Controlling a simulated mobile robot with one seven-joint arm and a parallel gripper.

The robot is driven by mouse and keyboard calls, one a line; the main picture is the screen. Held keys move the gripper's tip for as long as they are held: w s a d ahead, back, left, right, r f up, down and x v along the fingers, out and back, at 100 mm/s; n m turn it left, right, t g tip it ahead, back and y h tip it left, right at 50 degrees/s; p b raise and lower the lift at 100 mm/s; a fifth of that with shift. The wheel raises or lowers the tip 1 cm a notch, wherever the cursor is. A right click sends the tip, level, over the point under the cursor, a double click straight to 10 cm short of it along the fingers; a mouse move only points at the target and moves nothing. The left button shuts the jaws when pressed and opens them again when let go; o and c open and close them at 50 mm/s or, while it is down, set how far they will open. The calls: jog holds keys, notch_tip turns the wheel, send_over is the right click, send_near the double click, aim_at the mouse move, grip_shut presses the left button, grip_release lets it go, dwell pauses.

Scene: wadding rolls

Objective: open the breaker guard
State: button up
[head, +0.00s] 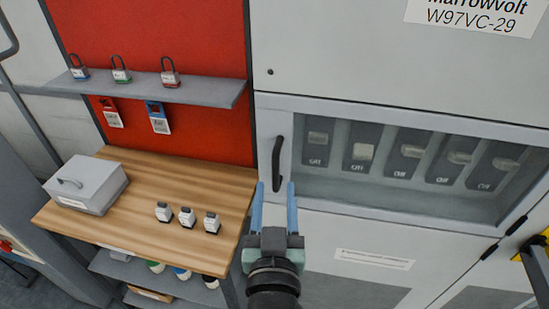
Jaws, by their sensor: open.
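The breaker guard (314,194) is a wide framed clear cover on the grey cabinet, and it looks closed. A black handle (278,163) stands upright on its left side. Behind the cover is a row of several breaker switches (362,151) with small labels under them. My gripper (274,190) is in the lower middle of the head view, with its two blue fingers apart and pointing up toward the handle. Nothing is between the fingers. The fingertips appear just below the handle in the picture; I cannot tell the gap in depth.
A wooden table (135,204) at left holds a grey metal box (86,184) and three small padlock-like items (187,217). Above it, a shelf (190,90) on a red board carries three padlocks, with two tags (157,117) hanging below. A yellow and black part (537,262) shows at far right.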

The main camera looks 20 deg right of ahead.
aim_at(276, 172)
jog(key=p+x, duration=0.2)
jog(key=x, duration=0.4)
jog(key=shift+w+d, duration=0.15)
jog(key=shift+w, duration=0.1)
grip_shut()
dwell(1.2)
